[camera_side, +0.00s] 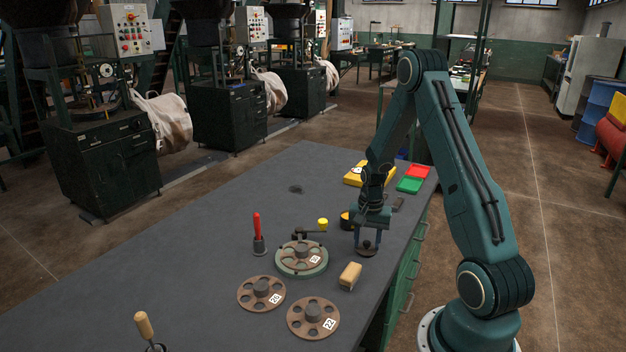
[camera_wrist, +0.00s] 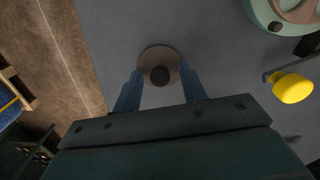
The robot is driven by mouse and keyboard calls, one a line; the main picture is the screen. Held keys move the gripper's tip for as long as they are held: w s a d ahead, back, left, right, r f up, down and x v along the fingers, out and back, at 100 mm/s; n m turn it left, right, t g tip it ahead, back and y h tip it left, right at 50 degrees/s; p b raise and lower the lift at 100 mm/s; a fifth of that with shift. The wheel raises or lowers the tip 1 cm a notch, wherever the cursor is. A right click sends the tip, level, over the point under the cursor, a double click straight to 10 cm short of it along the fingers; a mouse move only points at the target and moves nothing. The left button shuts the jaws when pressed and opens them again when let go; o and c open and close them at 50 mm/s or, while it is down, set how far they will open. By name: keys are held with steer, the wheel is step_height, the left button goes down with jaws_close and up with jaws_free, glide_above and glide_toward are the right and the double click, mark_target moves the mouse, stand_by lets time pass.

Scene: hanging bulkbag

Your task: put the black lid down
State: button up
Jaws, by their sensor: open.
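The black lid (camera_side: 366,251), a dark round disc with a knob, lies on the grey bench top near its right edge. In the wrist view the lid (camera_wrist: 146,59) looks brownish grey, with its black knob in the middle. My gripper (camera_side: 367,239) is directly above the lid, pointing down. In the wrist view the fingers of my gripper (camera_wrist: 160,82) stand apart on either side of the knob, with a gap visible on both sides. Whether the fingertips touch the lid's top I cannot tell.
A round fixture (camera_side: 302,268) with a wheel on it, a yellow-knobbed crank (camera_side: 322,223) and a wooden block (camera_side: 350,275) are close by. An orange-black pot (camera_side: 346,220) stands just behind. Yellow (camera_side: 352,180), green (camera_side: 410,186) and red (camera_side: 418,171) trays are farther back.

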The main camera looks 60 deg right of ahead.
mark_target(366, 243)
step_height(366, 243, up, 12)
steer(key=shift+r, duration=0.15)
stand_by(0.7)
stand_by(0.4)
steer(key=a+r+n+t+h, duration=0.15)
steer(key=a+r+n, duration=0.55)
steer(key=a+r, duration=0.75)
steer(key=s+a+r+n+t+y, duration=0.1)
steer(key=s+a+r+n+t, duration=0.2)
steer(key=s+a+n, duration=0.5)
steer(key=shift+s+a+t, duration=0.55)
steer(key=shift+s+a, duration=1.3)
steer(key=shift+a, duration=1.1)
